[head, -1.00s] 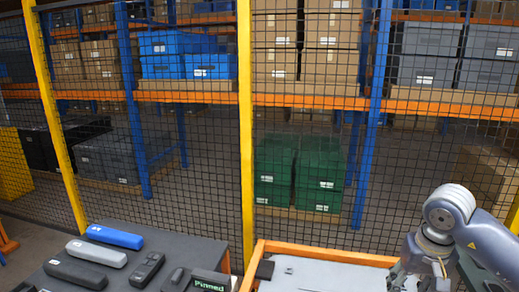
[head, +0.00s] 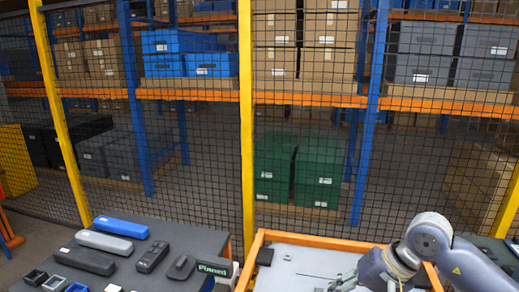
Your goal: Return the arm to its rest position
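My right arm comes in from the lower right. My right gripper (head: 343,283) is low at the bottom edge, over the pale work surface with the orange rim (head: 305,259). Its fingers are partly cut off by the frame, so I cannot tell whether they are open or shut, or whether they hold anything. My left gripper is not in view.
A dark table (head: 218,239) at lower left holds a blue case (head: 121,227), a light grey case (head: 104,242), a dark case (head: 82,261), small dark devices and a "Pinned" sign (head: 213,269). A mesh fence (head: 200,130) stands behind, with racks beyond.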

